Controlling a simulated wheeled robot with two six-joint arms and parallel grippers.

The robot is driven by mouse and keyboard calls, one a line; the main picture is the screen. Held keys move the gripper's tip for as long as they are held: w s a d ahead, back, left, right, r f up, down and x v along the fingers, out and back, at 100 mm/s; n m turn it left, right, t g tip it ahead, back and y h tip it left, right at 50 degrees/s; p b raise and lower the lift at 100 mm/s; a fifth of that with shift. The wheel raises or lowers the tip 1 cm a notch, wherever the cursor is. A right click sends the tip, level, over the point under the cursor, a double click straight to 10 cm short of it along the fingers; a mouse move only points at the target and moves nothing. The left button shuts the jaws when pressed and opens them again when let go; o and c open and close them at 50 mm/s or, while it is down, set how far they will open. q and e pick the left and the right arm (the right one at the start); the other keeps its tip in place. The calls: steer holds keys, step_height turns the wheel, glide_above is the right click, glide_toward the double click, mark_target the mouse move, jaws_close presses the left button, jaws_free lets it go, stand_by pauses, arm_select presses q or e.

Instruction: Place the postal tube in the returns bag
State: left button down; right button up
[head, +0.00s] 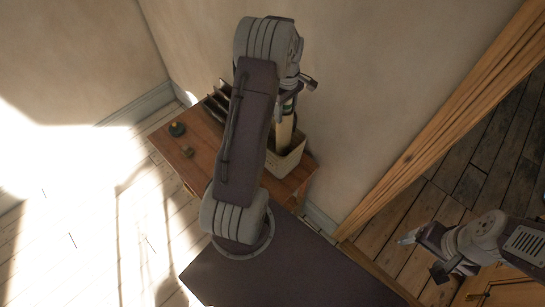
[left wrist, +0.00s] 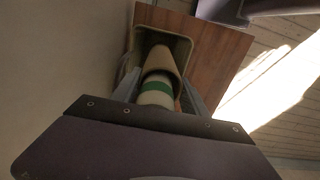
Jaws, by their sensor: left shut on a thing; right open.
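The postal tube (head: 284,131) is cream with a green band, and it stands nearly upright in the head view. My left gripper (head: 289,100) is shut around it near the band. In the left wrist view the tube (left wrist: 161,62) points away from the gripper (left wrist: 160,88) into the mouth of the returns bag. The bag (head: 289,162) is beige and open-topped, at the right end of the wooden table; its rim (left wrist: 187,43) surrounds the tube's far end. I cannot tell whether the tube touches the bag's bottom. My right gripper (head: 432,252) is open and empty, far right.
The wooden table (head: 205,150) stands against the wall. A dark rack (head: 217,103) is at its back, partly hidden by my left arm. A small dark green object (head: 177,129) and a small brownish one (head: 187,151) sit on its left part. A wooden door frame (head: 440,125) is at right.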

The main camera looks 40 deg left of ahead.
mark_target(285, 129)
arm_select(q)
steer(key=shift+w+f, duration=0.2)
steer(key=shift+f, duration=0.3)
step_height(285, 129, down, 5)
steer(key=shift+f+p, duration=0.15)
steer(key=shift+p, duration=0.7)
steer(key=shift+f, duration=0.2)
step_height(285, 129, down, 4)
steer(key=shift+r+p, duration=0.25)
steer(key=shift+p, duration=0.35)
steer(key=shift+f, duration=0.35)
steer(key=c, duration=1)
jaws_free()
steer(key=shift+f, duration=0.15)
steer(key=o, duration=0.4)
